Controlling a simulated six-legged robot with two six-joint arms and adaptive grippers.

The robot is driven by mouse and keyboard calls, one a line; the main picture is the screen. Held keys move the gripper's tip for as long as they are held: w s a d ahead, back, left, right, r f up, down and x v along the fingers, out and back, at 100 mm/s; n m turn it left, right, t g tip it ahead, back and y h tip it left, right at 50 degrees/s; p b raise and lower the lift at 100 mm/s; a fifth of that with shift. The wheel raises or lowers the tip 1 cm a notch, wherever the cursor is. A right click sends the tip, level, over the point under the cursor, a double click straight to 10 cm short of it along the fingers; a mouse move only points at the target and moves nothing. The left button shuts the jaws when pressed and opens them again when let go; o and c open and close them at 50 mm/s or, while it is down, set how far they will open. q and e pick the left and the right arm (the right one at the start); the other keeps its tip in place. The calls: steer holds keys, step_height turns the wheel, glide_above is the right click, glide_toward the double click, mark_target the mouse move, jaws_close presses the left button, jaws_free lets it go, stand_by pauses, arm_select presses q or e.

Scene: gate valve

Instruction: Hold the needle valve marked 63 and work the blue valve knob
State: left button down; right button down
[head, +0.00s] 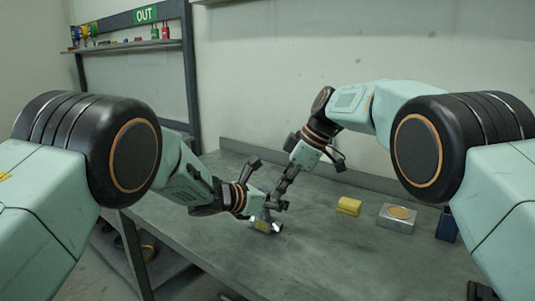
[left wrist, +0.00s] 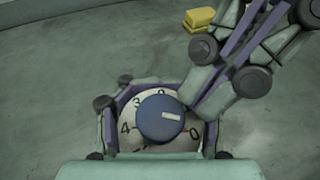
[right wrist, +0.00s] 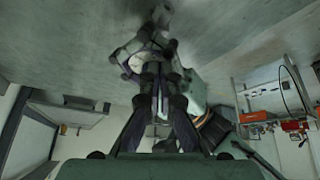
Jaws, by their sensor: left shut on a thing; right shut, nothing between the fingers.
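The needle valve (head: 266,225) is small and pale and sits low over the bench in the head view. In the left wrist view its blue knob (left wrist: 160,118) with a white pointer mark stands on a white numbered dial (left wrist: 130,137); no 63 is legible. My left gripper (head: 262,206) is shut on the valve, its fingers around the dial. My right gripper (head: 277,203) is shut and empty; its fingertips are at the dial's upper right, beside the knob in the left wrist view. I cannot tell whether they touch it. In the right wrist view the fingers (right wrist: 147,85) partly hide the dial.
A yellow block (head: 349,206), a grey box with a tan disc (head: 397,219) and a dark blue container (head: 447,225) stand on the bench to the right. A shelf (head: 130,45) under a green OUT sign holds small coloured items. The bench front is clear.

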steer(key=shift+s+r, duration=0.1)
steer(key=shift+r, duration=2.8)
steer(key=shift+r, duration=0.1)
steer(key=shift+f, duration=3.1)
steer(key=shift+w+a, duration=0.3)
steer(key=shift+a, duration=0.2)
